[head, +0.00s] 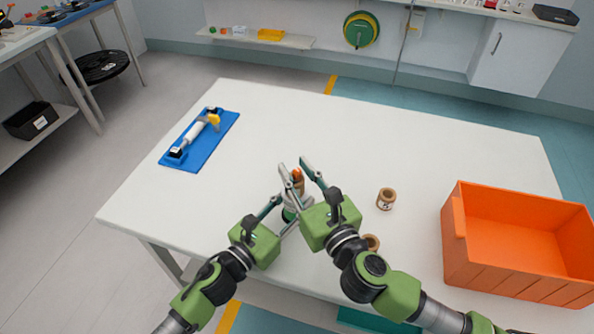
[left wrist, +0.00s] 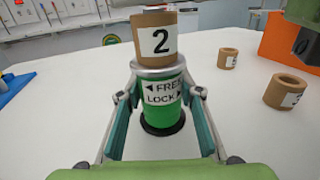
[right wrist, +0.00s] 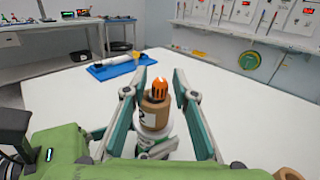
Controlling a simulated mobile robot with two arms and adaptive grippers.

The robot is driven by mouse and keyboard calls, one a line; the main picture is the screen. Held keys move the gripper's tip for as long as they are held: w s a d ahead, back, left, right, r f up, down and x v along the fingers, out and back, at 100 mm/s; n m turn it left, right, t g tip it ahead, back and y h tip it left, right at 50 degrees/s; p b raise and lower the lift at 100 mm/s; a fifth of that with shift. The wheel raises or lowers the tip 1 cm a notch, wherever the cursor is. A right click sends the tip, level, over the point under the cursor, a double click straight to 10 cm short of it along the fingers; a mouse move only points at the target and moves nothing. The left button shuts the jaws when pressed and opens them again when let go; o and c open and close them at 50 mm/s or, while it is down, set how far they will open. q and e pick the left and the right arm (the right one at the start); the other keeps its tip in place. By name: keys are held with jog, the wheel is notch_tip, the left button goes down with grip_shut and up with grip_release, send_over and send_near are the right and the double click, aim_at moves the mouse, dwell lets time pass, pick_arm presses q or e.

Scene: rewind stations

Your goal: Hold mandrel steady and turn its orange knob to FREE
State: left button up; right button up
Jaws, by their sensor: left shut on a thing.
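The mandrel stands upright on the white table, its green body (left wrist: 160,115) on a dark round base. A cardboard core (left wrist: 153,40) marked 2 sits on its silver collar. The FREE and LOCK label with arrows faces the left wrist camera. My left gripper (left wrist: 160,94) is shut on the green body, one finger on each side. The orange knob (right wrist: 158,88) tops the mandrel, above the core; it also shows in the head view (head: 297,174). My right gripper (right wrist: 157,82) is open, its fingers spread on either side of the knob and core. The knob's setting cannot be read.
A cardboard core (head: 386,198) stands to the right, another (head: 371,242) nearer, partly behind my right arm. An orange crate (head: 452,240) is at the right. A blue board (head: 209,146) with a white roller lies at the far left. The table's middle back is clear.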

grip_shut()
jog(key=shift+a+m+h, duration=0.1)
jog(key=shift+m+h, duration=0.2)
jog(key=shift+h, duration=0.1)
jog(key=m+t+h, duration=0.1)
jog(key=h, duration=0.1)
jog(key=shift+a+m+h, duration=0.1)
jog(key=shift+m+h, duration=0.3)
jog(key=shift+m+t+h, duration=0.3)
jog(key=shift+m+h, duration=1.6)
jog(key=shift+h, duration=1)
jog(key=shift+o, duration=1.9)
grip_release()
